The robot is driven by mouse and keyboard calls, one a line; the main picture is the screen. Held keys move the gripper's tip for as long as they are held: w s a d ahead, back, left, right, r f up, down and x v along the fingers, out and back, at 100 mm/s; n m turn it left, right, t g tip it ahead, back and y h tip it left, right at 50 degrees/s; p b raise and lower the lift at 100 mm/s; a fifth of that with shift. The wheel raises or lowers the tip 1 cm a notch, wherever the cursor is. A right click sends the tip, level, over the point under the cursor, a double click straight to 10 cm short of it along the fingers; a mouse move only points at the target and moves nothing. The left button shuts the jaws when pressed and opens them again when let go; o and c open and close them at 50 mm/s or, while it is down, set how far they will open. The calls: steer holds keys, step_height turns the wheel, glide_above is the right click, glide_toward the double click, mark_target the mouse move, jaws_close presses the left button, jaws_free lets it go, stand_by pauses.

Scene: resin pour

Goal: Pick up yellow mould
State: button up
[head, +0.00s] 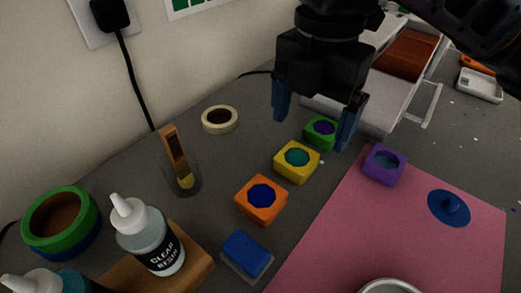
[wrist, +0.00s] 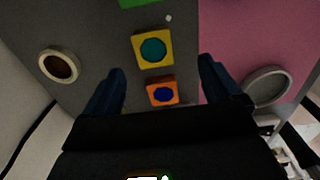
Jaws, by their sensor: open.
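The yellow mould (head: 297,170) is a square block with a round teal recess. It sits on the grey table between the green mould (head: 315,137) and the orange mould (head: 261,209). In the wrist view the yellow mould (wrist: 141,56) lies above the space between my fingers, apart from them. My gripper (head: 312,128) is open and empty, above the table near the green and yellow moulds in the head view. Its two blue fingers also show in the wrist view (wrist: 160,80). The orange mould (wrist: 161,94) shows between them there.
A purple mould (head: 384,165) and a blue disc (head: 449,208) are on the pink mat (head: 335,230). Resin bottles (head: 150,235), a blue block (head: 246,256), a clear cup (head: 184,183) with a stick and a tape roll (head: 220,119) stand left. A white machine (head: 375,110) stands behind.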

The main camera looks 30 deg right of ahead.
mark_target(297, 157)
steer(key=shift+w+a+f, duration=0.15)
steer(key=shift+f, duration=0.15)
steer(key=f, duration=0.7)
steer(key=shift+w+a+f+b, duration=0.1)
steer(key=shift+w+b, duration=0.2)
steer(key=shift+b, duration=0.1)
steer(key=c, duration=1.1)
steer(key=shift+c, duration=0.2)
step_height(297, 157, up, 10)
steer(key=p, duration=0.1)
